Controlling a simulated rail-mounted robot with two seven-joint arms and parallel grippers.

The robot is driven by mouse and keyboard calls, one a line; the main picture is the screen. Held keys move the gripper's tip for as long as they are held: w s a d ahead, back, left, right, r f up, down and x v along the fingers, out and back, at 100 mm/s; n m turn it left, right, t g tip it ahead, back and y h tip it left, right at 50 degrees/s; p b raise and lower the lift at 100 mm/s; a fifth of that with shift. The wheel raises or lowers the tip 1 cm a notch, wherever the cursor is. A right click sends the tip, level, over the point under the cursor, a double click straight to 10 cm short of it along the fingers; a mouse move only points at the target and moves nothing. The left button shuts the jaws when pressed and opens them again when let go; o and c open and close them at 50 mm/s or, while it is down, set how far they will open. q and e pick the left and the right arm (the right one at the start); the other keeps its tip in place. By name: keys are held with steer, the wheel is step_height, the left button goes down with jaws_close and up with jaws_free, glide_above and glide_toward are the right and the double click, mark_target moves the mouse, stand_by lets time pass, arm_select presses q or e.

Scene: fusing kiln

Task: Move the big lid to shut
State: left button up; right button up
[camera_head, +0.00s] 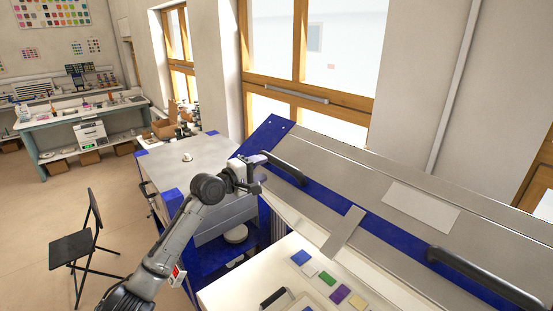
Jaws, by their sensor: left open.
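The big lid (345,180) is a long grey metal panel with a blue band along its front edge, running from the centre to the right edge of the view. It looks raised above a white surface, though I cannot tell its exact angle. Two black bar handles sit on it, a left handle (285,168) and a right handle (485,279). My right gripper is out of view.
Colored glass squares (340,294) and a black-handled tool (273,298) lie on the white surface (240,288) below the lid. A grey-topped blue cabinet (190,155) stands left of the lid. A black folding chair (75,246) stands on open floor at left.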

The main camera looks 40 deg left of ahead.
mark_target(274, 164)
arm_select(q)
steer(key=shift+w+d+f+p, duration=0.1)
steer(key=shift+w+d+p, duration=0.15)
steer(key=shift+w, duration=0.85)
steer(key=shift+w+d+p, duration=0.2)
steer(key=shift+w, duration=0.95)
steer(key=shift+w+d+f+p, duration=0.1)
steer(key=shift+w+d+p, duration=0.15)
steer(key=shift+w, duration=0.85)
steer(key=shift+c, duration=0.4)
jaws_close()
